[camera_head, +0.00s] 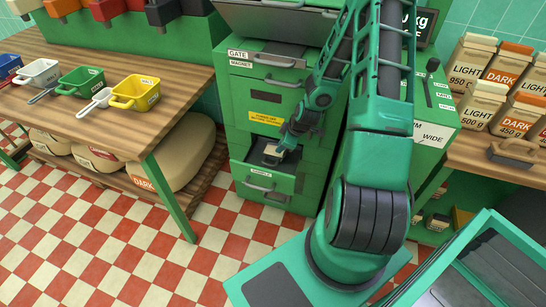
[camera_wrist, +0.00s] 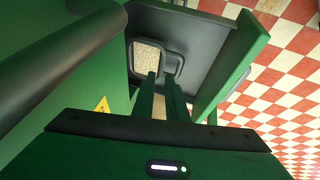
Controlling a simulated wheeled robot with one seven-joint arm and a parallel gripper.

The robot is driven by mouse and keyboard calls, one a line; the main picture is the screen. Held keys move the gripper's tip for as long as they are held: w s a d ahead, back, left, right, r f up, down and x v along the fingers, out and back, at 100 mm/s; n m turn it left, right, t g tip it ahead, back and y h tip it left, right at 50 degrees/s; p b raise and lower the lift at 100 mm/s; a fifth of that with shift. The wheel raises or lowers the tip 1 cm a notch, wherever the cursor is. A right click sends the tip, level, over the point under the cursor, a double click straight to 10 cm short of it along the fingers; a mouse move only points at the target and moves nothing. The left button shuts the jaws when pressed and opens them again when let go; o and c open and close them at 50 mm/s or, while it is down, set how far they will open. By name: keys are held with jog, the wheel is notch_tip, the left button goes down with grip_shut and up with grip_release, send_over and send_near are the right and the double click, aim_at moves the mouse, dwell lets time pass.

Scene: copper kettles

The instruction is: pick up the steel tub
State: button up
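A grey steel-looking tub with pale grainy contents lies in the open lower drawer (camera_head: 262,180) of the green cabinet. In the wrist view the tub (camera_wrist: 147,52) shows a dark rim and a loop handle on its right. In the head view the tub (camera_head: 272,153) is small and partly covered by my gripper (camera_head: 284,146). My gripper, also in the wrist view (camera_wrist: 160,76), reaches down into the drawer. Its two fingers are apart with a narrow gap, at the tub's handle-side wall. Contact with the wall is not clear.
A second light grey tub (camera_head: 39,73), a green tub (camera_head: 81,82) and a yellow tub (camera_head: 135,93) stand on the wooden table (camera_head: 130,131) at left. The drawer walls (camera_wrist: 232,55) stand close around my fingers. Checkered floor is open between table and cabinet.

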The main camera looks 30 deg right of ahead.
send_over(277, 160)
notch_tip(277, 160, down, 5)
jog(key=shift+s+r, duration=0.1)
jog(key=shift+s, duration=0.05)
jog(key=shift+x, duration=3)
jog(key=shift+a, duration=0.2)
jog(key=shift+c, duration=0.2)
grip_shut()
jog(key=shift+r, duration=0.2)
